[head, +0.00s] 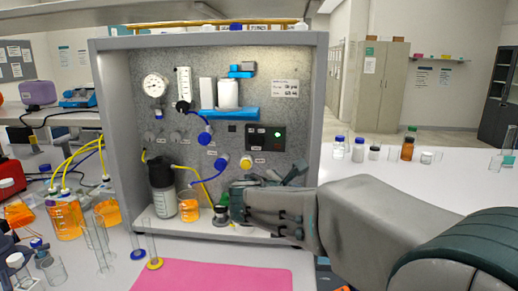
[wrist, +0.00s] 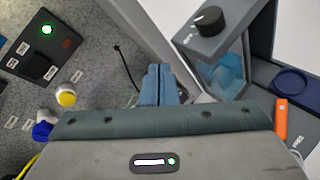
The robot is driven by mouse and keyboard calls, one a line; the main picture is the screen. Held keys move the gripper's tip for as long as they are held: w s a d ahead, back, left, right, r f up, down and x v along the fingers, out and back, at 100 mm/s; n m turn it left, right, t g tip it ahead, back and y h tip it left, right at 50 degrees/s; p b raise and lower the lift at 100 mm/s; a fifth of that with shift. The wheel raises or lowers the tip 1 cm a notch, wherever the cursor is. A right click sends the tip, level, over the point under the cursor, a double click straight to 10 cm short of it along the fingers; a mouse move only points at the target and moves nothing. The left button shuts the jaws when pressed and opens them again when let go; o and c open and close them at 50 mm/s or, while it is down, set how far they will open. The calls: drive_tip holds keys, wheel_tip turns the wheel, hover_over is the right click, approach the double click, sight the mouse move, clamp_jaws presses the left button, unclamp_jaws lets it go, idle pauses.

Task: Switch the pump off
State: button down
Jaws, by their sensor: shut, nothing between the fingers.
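The pump's control box is a black panel (head: 265,137) on the speckled back board of the rig. It carries a lit green lamp (head: 278,133). In the wrist view the same panel (wrist: 22,52) is at the upper left, with the green lamp (wrist: 46,30) lit, a small red part beside it and a dark switch-like part (wrist: 38,67) below. Which way the switch is set cannot be told. My gripper (wrist: 158,78) is shut and empty, to the right of the panel and apart from it. In the head view my arm reaches in from the right, low before the board.
A yellow-and-white knob (wrist: 65,95) and a blue valve (head: 221,163) are near the panel. The rig's side wall (head: 318,110) stands at the right. A black bottle (head: 161,190) and orange-filled jars stand low. A grey box with a black knob (wrist: 208,20) is right of my gripper.

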drive_tip(key=w+a+r+n+t+y, duration=0.1)
drive_tip(key=w+a+r+n+t, duration=0.2)
drive_tip(key=a, duration=0.4)
drive_tip(key=w+a+r+n+t+y, duration=0.2)
drive_tip(key=a+n, duration=0.4)
drive_tip(key=a, duration=0.1)
drive_tip(key=p, duration=0.3)
approach(260, 143)
drive_tip(key=x, duration=0.5)
drive_tip(key=shift+w, duration=0.3)
drive_tip(key=shift+w+d, duration=0.2)
drive_tip(key=shift+w, duration=0.4)
